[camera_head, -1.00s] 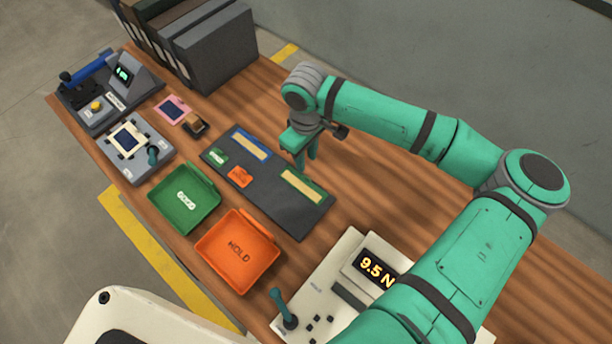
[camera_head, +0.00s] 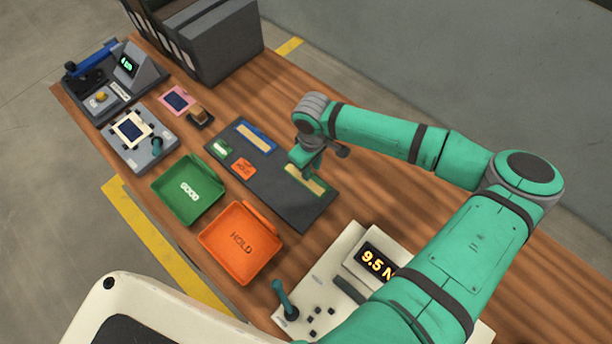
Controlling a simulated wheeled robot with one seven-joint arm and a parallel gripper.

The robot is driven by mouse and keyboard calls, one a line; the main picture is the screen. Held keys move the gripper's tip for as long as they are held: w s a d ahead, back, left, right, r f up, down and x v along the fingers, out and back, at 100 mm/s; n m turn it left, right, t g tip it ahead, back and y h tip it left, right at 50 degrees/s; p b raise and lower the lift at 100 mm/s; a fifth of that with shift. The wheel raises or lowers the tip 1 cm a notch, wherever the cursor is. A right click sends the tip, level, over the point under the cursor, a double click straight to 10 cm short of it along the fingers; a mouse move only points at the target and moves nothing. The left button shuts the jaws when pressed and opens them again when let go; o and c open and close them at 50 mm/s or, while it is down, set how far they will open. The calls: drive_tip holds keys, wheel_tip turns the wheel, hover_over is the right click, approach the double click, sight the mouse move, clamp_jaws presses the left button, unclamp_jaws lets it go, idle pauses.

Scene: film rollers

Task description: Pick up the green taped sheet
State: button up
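The green taped sheet (camera_head: 318,187) is a small tan strip with a green edge. It lies on the right part of the dark grey mat (camera_head: 292,211). My gripper (camera_head: 308,178) points down over the upper left part of this sheet and hides some of it. The fingertips are at or just above the sheet; I cannot tell whether they touch it. Whether the fingers are open or shut on it is too small to tell. A similar blue-edged sheet (camera_head: 254,138) lies on the mat's upper part.
A green GOOD tray (camera_head: 170,207) and an orange HOLD tray (camera_head: 222,262) stand left of and below the mat. A 9.5 N display unit (camera_head: 345,250) is at the front. Dark binders (camera_head: 225,45) stand at the back. Wood right of the mat is clear.

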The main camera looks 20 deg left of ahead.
drive_tip(key=shift+a, duration=0.1)
clamp_jaws()
drive_tip(key=shift+r, duration=0.15)
